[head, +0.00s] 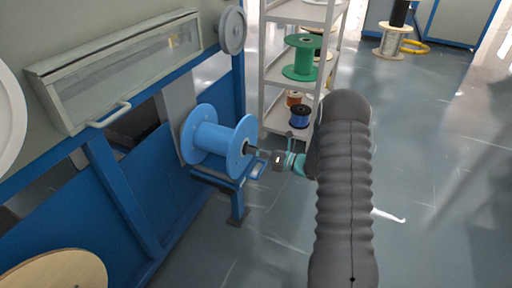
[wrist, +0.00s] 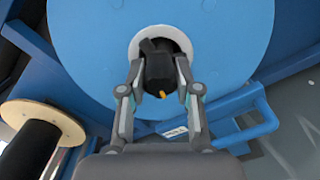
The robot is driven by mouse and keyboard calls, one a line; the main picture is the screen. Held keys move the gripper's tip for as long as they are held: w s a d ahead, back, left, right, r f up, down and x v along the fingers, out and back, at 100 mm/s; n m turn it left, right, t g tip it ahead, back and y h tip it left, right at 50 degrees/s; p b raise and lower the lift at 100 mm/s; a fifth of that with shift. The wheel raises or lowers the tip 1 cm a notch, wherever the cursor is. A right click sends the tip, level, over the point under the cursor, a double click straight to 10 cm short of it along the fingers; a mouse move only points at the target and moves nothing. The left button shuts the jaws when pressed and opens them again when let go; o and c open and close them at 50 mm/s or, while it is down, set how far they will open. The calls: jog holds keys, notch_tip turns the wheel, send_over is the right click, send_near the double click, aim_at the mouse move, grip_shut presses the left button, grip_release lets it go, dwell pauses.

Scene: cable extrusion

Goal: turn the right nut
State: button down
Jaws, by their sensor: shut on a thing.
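A blue spool (head: 214,140) sits on the blue machine, its right flange facing my arm. In the wrist view the flange (wrist: 85,50) fills the upper middle, with a pale ring around its centre. The dark nut (wrist: 158,72) sits at that centre, with a small orange tip pointing toward the camera. My gripper (wrist: 158,85) has one finger on each side of the nut and is shut on it. In the head view my gripper (head: 268,158) is at the right end of the spool's shaft; my arm hides part of it.
A blue machine frame (head: 130,190) stands at left, with a blue handle (wrist: 262,125) beside the spool. A grey shelf (head: 270,70) holds a green spool (head: 301,58) and smaller reels behind. A wooden-flanged reel (wrist: 45,118) is at lower left in the wrist view.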

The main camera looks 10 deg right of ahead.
jog(key=m, duration=0.2)
jog(key=m+p, duration=0.1)
jog(key=m, duration=0.1)
jog(key=shift+s+a+f+m, duration=0.1)
jog(key=shift+s+a+m, duration=0.1)
jog(key=shift+m, duration=0.1)
jog(key=m, duration=1)
jog(key=shift+m, duration=3)
jog(key=c, duration=0.8)
grip_release()
jog(key=shift+r, duration=0.2)
jog(key=shift+w+d, duration=0.1)
jog(key=shift+d+r, duration=0.1)
